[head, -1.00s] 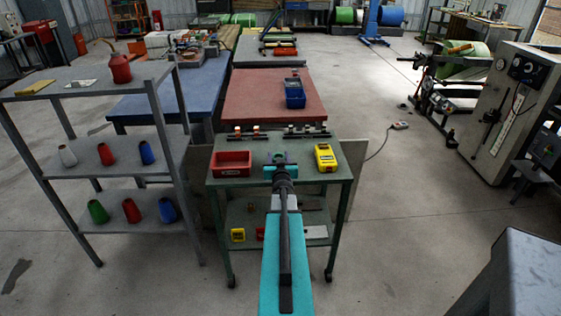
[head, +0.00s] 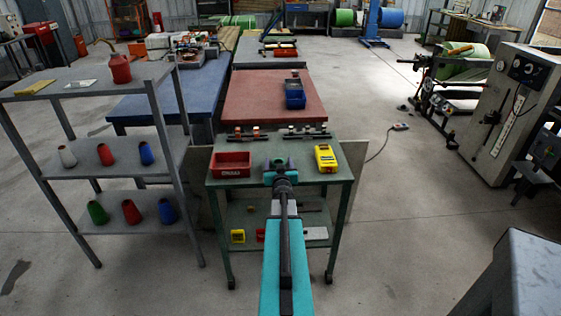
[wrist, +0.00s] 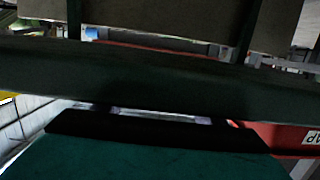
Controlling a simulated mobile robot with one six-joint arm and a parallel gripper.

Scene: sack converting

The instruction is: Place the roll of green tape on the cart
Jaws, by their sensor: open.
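The green cart (head: 342,172) stands straight ahead in the head view. My gripper (head: 280,168) is over its top, near the middle, and is open. A small dark green shape (head: 278,161) shows at the fingertips; it looks like the roll of green tape, but it is partly hidden, and I cannot tell whether it touches the fingers or the cart top. In the wrist view a dark band crosses the picture above a teal surface, and I cannot make out a full tape roll there.
On the cart top are a red bin (head: 231,164) to the left, a yellow case (head: 325,158) to the right and small racks (head: 306,132) at the back. The bin also shows in the wrist view (wrist: 285,140).

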